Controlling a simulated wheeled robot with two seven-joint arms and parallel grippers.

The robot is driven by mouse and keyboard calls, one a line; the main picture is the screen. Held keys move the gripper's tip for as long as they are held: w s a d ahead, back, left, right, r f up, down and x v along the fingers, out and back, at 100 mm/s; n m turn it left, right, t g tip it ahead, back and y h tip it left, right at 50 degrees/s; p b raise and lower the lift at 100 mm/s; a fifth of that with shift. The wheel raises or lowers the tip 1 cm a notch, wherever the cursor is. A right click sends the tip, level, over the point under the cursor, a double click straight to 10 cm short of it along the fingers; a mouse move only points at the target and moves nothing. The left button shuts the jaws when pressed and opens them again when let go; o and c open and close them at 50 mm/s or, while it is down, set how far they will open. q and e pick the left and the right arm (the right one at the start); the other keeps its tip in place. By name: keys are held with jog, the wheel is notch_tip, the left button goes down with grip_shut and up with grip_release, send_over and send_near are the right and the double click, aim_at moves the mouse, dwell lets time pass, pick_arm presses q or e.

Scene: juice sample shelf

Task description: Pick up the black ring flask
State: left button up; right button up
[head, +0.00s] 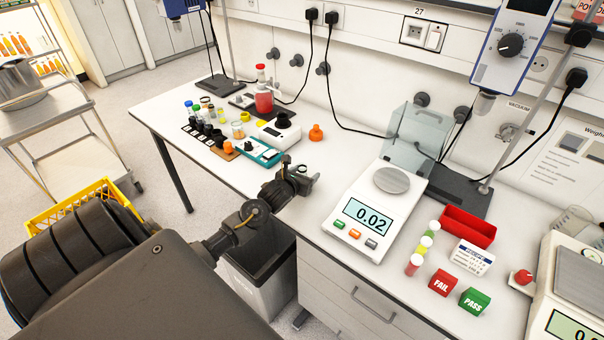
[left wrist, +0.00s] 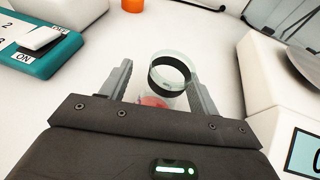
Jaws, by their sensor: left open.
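The black ring flask (left wrist: 170,74) is a clear glass vessel with a black band around it. In the left wrist view it stands between the fingers of my left gripper (left wrist: 160,88), nearer the right finger. I cannot tell whether a finger touches it. Something red shows low between the fingers, partly hidden by the gripper body. In the head view my left gripper (head: 303,183) is low over the front of the white bench, and the flask is small there and largely hidden by the gripper. The gripper is open. My right gripper is not in view.
A teal device (head: 258,151) and an orange stopper (head: 316,132) lie behind the gripper. A balance (head: 375,210) reading 0.02 stands to the right, with a red tray (head: 467,226) beyond. Several vials and bottles crowd the bench's far left. A grey bin (head: 255,262) stands below the front edge.

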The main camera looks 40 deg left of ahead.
pick_arm(q)
jog(key=c, duration=1.1)
jog(key=shift+r, duration=0.2)
jog(key=shift+r, duration=0.75)
jog(key=s+d+r+b, duration=0.3)
jog(key=s+r+b, duration=0.1)
jog(key=s+r, duration=0.7)
jog(key=shift+s+b, duration=0.35)
jog(key=shift+s, duration=0.9)
jog(key=shift+s, duration=0.1)
jog(key=shift+r, duration=0.1)
